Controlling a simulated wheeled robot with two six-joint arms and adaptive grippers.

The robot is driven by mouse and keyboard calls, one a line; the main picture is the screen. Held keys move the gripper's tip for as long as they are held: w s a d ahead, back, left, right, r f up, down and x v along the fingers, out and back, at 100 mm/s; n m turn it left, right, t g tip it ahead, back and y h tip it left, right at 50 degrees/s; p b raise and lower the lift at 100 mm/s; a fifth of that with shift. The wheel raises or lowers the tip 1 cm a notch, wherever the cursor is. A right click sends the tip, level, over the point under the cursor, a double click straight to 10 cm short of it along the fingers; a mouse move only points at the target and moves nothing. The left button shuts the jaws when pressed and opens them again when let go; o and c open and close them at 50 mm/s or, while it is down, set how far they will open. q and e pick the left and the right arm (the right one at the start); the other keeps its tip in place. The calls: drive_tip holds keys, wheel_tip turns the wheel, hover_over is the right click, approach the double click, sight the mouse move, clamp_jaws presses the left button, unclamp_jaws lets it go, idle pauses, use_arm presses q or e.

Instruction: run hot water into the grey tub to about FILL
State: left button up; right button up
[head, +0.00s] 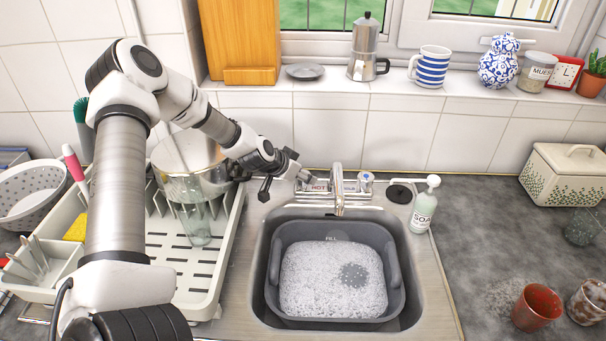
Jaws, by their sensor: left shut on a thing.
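The grey tub (395,305) sits in the steel sink, with white foam (320,285) spread across its inside. A dark speckled round patch (354,275) shows through the foam right of centre. The FILL mark (331,238) is on the tub's far inner wall, just above the foam edge. The mixer tap's spout (338,200) points over the tub's far rim. No water stream is clearly visible. My right gripper is out of view.
A soap bottle (423,205) and a black plug (399,193) stand right of the tap. A white dish rack (205,300) with a glass and a pot is at left under my arm.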

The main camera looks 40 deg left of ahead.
use_arm(q)
drive_tip(key=shift+r+n+y+p, duration=0.2)
drive_tip(key=shift+n+y+p, duration=0.8)
drive_tip(key=shift+n+p, duration=0.6)
drive_tip(key=shift+f+n+g+y+p, duration=0.2)
drive_tip(key=shift+n+g+y+p, duration=0.2)
drive_tip(key=shift+n+y+p, duration=0.7)
drive_tip(key=shift+n, duration=0.3)
drive_tip(key=o, duration=1.2)
drive_tip(key=shift+c, duration=0.2)
drive_tip(key=v, duration=1.2)
